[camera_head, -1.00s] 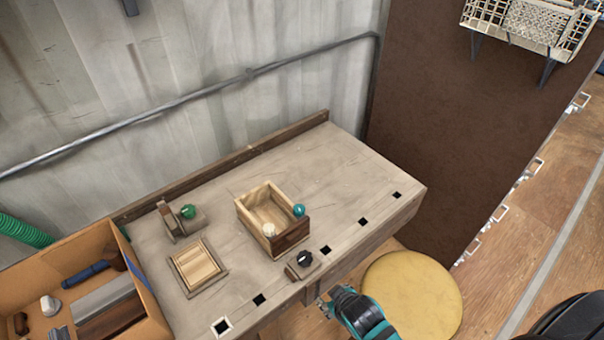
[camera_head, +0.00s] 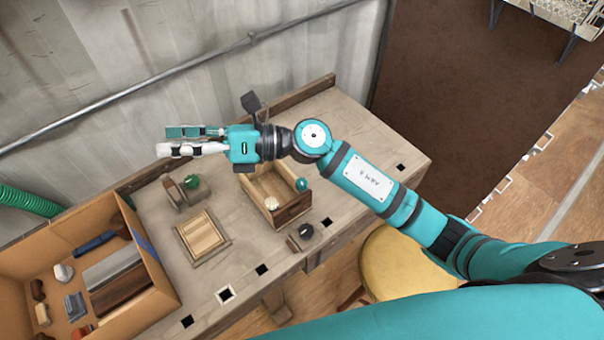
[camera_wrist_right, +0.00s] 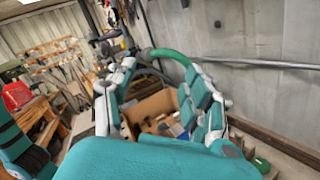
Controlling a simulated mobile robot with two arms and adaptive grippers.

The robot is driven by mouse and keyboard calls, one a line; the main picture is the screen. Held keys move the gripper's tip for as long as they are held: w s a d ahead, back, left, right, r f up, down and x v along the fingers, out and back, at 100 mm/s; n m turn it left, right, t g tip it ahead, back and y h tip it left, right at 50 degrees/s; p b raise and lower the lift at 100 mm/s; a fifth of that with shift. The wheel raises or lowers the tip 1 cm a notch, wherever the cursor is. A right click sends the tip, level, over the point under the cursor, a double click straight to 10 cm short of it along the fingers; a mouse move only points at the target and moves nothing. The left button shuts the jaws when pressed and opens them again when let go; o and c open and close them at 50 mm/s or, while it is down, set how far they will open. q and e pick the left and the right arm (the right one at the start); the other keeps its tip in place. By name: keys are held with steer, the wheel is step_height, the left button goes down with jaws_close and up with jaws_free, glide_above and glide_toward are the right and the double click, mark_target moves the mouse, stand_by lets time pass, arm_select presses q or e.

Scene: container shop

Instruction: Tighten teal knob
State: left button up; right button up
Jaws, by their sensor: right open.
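A small wooden box (camera_head: 291,212) stands on the workbench, open at the top. A teal knob (camera_head: 301,184) sits at its right front corner, and a cream knob (camera_head: 271,203) at its left front corner. A green ball-shaped knob (camera_head: 192,181) sits on a small wooden block fixture to the left; a green thing, likely this knob, shows in the right wrist view (camera_wrist_right: 260,165). My right gripper (camera_head: 167,141) is open and empty, above the back left of the bench, its fingers pointing left. It is left of the teal knob and apart from it. My left gripper is out of view.
A black knob (camera_head: 305,231) sits on a small block at the bench's front edge. A framed wooden plate (camera_head: 201,236) lies left of the box. A cardboard box (camera_head: 160,298) with several tools stands at the left. The bench's right part (camera_head: 360,135) is clear.

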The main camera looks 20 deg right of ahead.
step_height(320, 180, down, 4)
steer(key=s+n+g+h, duration=0.1)
steer(key=n+g+h, duration=0.2)
steer(key=n, duration=0.2)
steer(key=n+h+p, duration=0.1)
steer(key=n+h, duration=0.5)
steer(key=h, duration=1)
glide_above(302, 181)
step_height(302, 181, down, 8)
step_height(302, 181, down, 15)
steer(key=p, duration=0.5)
steer(key=shift+a+f, duration=0.1)
steer(key=shift+f, duration=0.1)
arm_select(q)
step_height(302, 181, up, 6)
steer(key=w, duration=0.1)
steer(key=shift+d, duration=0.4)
arm_select(e)
steer(key=shift+f, duration=0.6)
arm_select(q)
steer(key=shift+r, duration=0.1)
arm_select(e)
jaws_close()
